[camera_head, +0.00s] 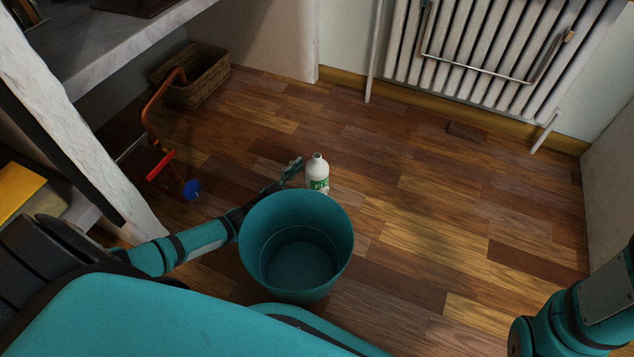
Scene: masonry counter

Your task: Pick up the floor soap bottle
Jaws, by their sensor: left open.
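The floor soap bottle (317,170) is white with a green label and a narrow neck. It stands upright on the wooden floor near the middle of the head view. My left gripper (296,166) is open, low beside the bottle on its left, with the fingertips close to it. I cannot tell whether they touch it. The bottle does not appear to be held. Part of my left forearm is hidden from view. My right arm shows at the lower right, but its gripper is out of the picture.
A wicker basket (196,82) stands on the floor under the counter (105,42). Red and blue valves on a copper pipe (152,112) are left of my gripper. A white radiator (490,50) is on the back wall. The floor (430,190) right of the bottle is clear.

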